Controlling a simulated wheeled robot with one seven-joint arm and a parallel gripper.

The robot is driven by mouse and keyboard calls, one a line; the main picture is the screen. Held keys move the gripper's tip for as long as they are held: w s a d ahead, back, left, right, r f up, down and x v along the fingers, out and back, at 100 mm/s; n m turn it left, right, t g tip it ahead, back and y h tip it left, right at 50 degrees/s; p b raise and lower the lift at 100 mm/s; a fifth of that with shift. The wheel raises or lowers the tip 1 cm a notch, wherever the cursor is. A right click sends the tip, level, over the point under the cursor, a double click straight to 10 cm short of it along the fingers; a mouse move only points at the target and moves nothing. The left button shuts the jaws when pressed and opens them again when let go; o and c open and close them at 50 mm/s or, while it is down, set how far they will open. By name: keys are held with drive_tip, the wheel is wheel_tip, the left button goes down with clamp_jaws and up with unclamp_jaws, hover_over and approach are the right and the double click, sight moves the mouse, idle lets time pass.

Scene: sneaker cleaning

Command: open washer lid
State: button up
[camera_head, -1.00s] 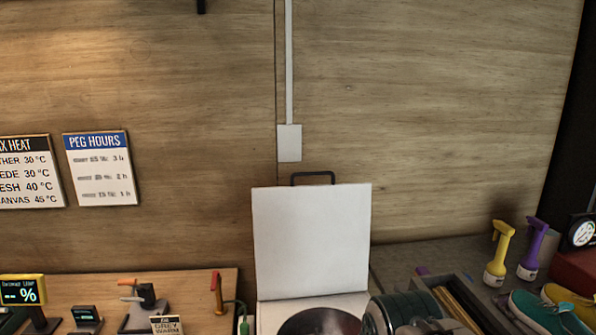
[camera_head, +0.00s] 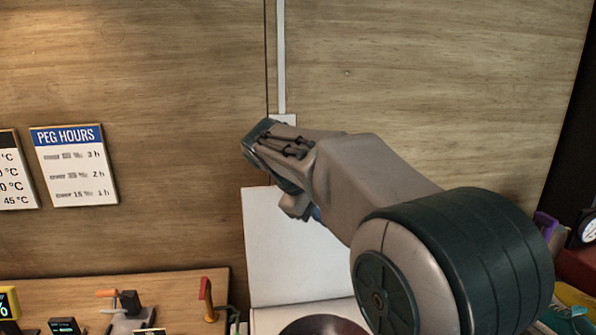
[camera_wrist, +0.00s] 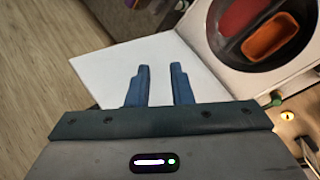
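The washer lid (camera_head: 285,255) is a white square panel standing raised behind the washer's round opening (camera_head: 325,325). In the wrist view the lid (camera_wrist: 130,75) lies behind my fingers, and the washer's opening (camera_wrist: 213,30) shows a red thing and an orange tray inside. My gripper (camera_wrist: 160,68) has two blue fingers, apart with nothing seen between them. In the head view my arm covers the lid's upper right, and the fingers are mostly hidden. The lid's handle is hidden now. I cannot tell whether my gripper touches the lid.
A wooden bench (camera_head: 180,282) at the lower left holds small tools and displays. The wooden wall with the peg hours sign (camera_head: 75,165) stands close behind the lid. To the right, a purple spray bottle (camera_head: 546,228) and a gauge (camera_head: 585,230) are partly hidden by my arm.

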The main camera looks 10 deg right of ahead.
drive_tip(key=w+a+r+n+h, duration=0.1)
drive_tip(key=w+a+r+h, duration=0.15)
drive_tip(key=w+a, duration=0.25)
drive_tip(key=w+a+r+n+t+h, duration=0.1)
drive_tip(key=w+a+h, duration=0.2)
drive_tip(key=w+a, duration=0.15)
drive_tip(key=w+a+r+n+h, duration=0.1)
drive_tip(key=w+a+r+h, duration=0.1)
drive_tip(key=w+a, duration=0.25)
drive_tip(key=p+x, duration=0.2)
drive_tip(key=x, duration=1.1)
drive_tip(key=shift+d, duration=0.2)
clamp_jaws()
